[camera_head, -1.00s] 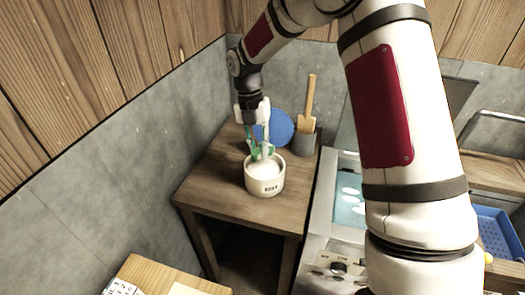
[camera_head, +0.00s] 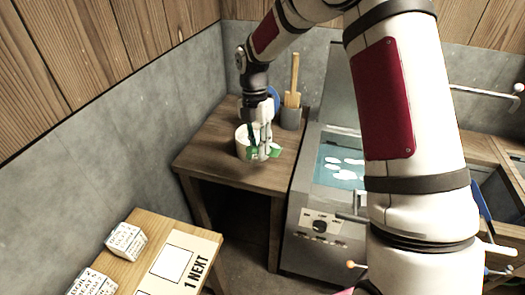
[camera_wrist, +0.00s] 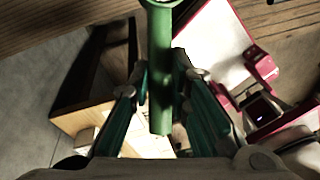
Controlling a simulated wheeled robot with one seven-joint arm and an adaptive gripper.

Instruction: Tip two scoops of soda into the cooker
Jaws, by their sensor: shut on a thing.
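My gripper (camera_head: 262,152) is shut on a green scoop (camera_wrist: 160,70), whose handle stands between the fingers in the wrist view. In the head view the green scoop (camera_head: 273,152) shows at the fingertips, in front of the white soda tub (camera_head: 241,139) on the wooden side table. The gripper hides part of the tub. Whether the scoop holds soda cannot be told. The grey cooker (camera_head: 305,246) stands to the right of the table with its lid raised. White pieces lie in its blue-green bath (camera_head: 337,177).
A grey holder (camera_head: 291,118) with a wooden paddle (camera_head: 294,75) and a blue round thing (camera_head: 273,96) stand behind the tub. A wooden stand with lettered blocks (camera_head: 126,241) and a "1 NEXT" sheet (camera_head: 172,268) is at the lower left. The cooker's front has knobs (camera_head: 320,226).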

